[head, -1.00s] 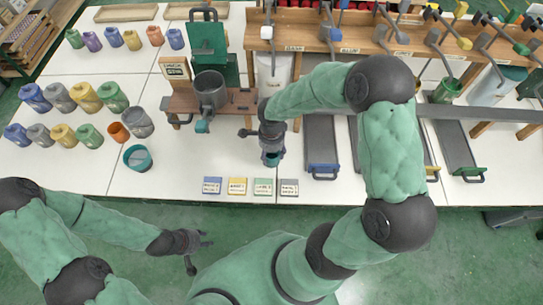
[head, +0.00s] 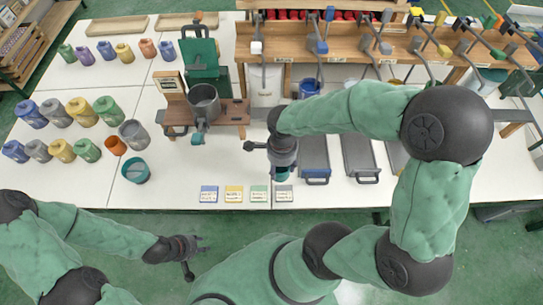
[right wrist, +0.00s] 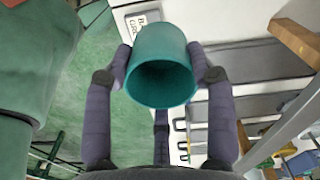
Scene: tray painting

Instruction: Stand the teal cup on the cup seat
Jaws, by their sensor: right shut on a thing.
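The teal cup (right wrist: 163,70) is between the fingers of my right gripper (right wrist: 165,62) in the right wrist view, its open mouth facing the camera. In the head view my right gripper (head: 282,163) hangs over the white table just left of the blue-handled tray, and only a bit of the teal cup (head: 282,175) shows below it. I cannot tell which thing is the cup seat. My left gripper (head: 196,254) is empty, with fingers spread, over the green floor in front of the table.
A teal container (head: 136,170) and several coloured pots stand further left. Label cards (head: 233,194) lie by the front edge. A grey tray (head: 359,157) and others are at right.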

